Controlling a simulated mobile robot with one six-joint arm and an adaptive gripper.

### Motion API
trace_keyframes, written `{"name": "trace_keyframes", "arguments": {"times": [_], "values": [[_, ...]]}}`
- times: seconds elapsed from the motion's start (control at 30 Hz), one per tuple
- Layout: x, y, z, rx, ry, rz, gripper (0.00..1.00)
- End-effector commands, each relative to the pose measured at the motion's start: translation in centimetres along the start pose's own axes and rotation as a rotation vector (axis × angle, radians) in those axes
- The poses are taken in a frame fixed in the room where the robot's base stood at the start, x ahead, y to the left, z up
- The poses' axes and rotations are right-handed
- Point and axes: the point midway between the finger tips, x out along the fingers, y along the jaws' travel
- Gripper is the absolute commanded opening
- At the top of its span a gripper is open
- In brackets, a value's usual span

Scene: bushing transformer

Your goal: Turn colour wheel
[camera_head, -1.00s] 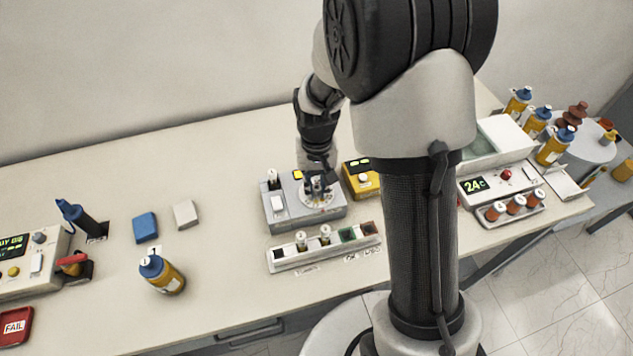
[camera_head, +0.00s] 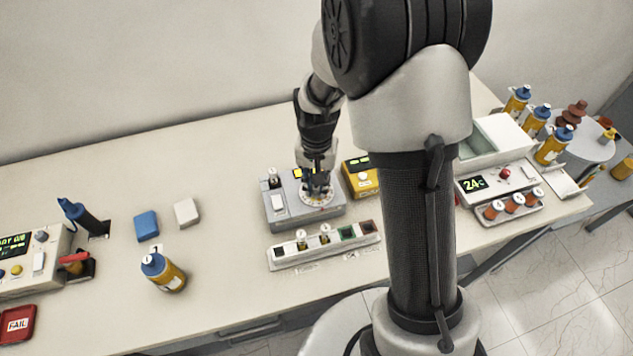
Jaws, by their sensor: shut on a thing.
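The colour wheel (camera_head: 321,201) is a pale round disc with small coloured marks on top of a grey box-shaped instrument (camera_head: 280,216) near the middle of the bench. My gripper (camera_head: 316,193) points down over the wheel, shut on its centre. The fingers hide the middle of the wheel, so the grip itself is hard to make out. The instrument also has a small vial at its back left, a white switch on its left and a small yellow display behind my gripper.
A white rack (camera_head: 325,246) with vials stands just in front of the instrument. A yellow device (camera_head: 361,177) stands close on its right. A yellow bottle (camera_head: 163,273), a blue block (camera_head: 146,225) and a white block (camera_head: 187,212) stand to the left, with clear bench between.

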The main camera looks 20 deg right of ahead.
Motion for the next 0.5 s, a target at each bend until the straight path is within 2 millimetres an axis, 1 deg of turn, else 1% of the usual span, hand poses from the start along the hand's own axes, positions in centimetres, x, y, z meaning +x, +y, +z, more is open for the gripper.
{"name": "trace_keyframes", "arguments": {"times": [0.03, 0.07, 0.37, 0.5], "values": [[-0.02, -0.02, -0.03, 0.0, 0.001, 0.0, 0.0], [-0.02, -0.02, -0.03, -0.001, 0.001, 0.0, 0.2], [-0.01, -0.01, -0.02, -0.001, 0.001, 0.0, 0.4], [-0.01, -0.01, -0.01, -0.001, 0.0, 0.0, 0.4]]}}
